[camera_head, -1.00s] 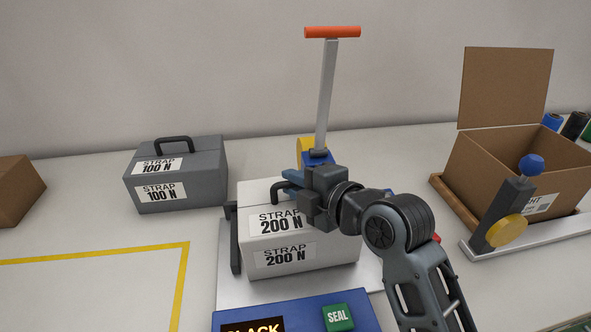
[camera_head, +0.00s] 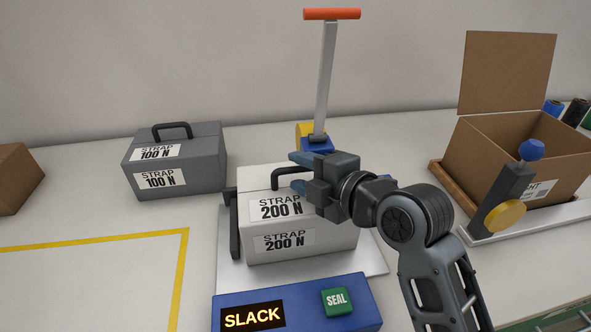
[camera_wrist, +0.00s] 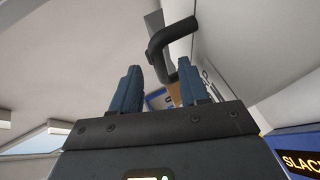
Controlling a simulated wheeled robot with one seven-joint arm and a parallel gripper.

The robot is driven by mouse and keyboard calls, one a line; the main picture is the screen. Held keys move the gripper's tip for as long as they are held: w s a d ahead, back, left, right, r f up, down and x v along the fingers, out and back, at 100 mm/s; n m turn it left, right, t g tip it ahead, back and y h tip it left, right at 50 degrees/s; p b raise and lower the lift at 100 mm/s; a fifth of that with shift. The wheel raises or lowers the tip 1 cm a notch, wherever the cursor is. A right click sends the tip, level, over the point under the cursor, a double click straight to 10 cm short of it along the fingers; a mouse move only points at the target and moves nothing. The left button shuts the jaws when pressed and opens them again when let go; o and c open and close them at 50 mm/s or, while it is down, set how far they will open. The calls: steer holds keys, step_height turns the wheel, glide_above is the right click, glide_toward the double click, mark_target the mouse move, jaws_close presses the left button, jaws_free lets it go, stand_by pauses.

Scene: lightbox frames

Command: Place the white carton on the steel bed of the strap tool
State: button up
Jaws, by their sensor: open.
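The white carton (camera_head: 300,236), with STRAP 200 N labels and a dark handle (camera_head: 290,172) on top, sits upright on the steel bed (camera_head: 375,262) of the strap tool, in the head view. A dark bracket stands at its left side. My gripper (camera_head: 300,172) is above the carton's top, at the right of the handle. Its blue fingers are apart and hold nothing. In the wrist view the handle (camera_wrist: 160,42) lies just beyond the open fingers (camera_wrist: 160,88). The contact of carton and bed is partly hidden.
The tool's blue front panel (camera_head: 360,314) shows SLACK and a green SEAL button (camera_head: 337,301). Its orange-topped lever (camera_head: 326,80) stands behind. A grey STRAP 100 N box (camera_head: 200,165) is at left, an open brown box (camera_head: 480,150) at right. The yellow-outlined area (camera_head: 90,285) is clear.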

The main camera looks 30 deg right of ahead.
steer(key=v, duration=0.9)
steer(key=shift+s, duration=0.2)
steer(key=shift+r, duration=0.1)
steer(key=s+f+m+h, duration=0.1)
steer(key=s+f+m, duration=0.2)
steer(key=s, duration=0.1)
steer(key=s+f+m, duration=0.3)
steer(key=s+f+m+h, duration=0.1)
steer(key=s+f+m, duration=0.2)
steer(key=s, duration=0.1)
steer(key=shift+s+d+f+h, duration=0.15)
steer(key=shift+s+d+h, duration=0.15)
steer(key=shift+s, duration=0.05)
steer(key=s+a+m, duration=0.2)
steer(key=s+m, duration=0.7)
steer(key=s, duration=0.8)
steer(key=shift+s+a, duration=0.3)
steer(key=shift+a, duration=0.05)
steer(key=shift+c, duration=0.2)
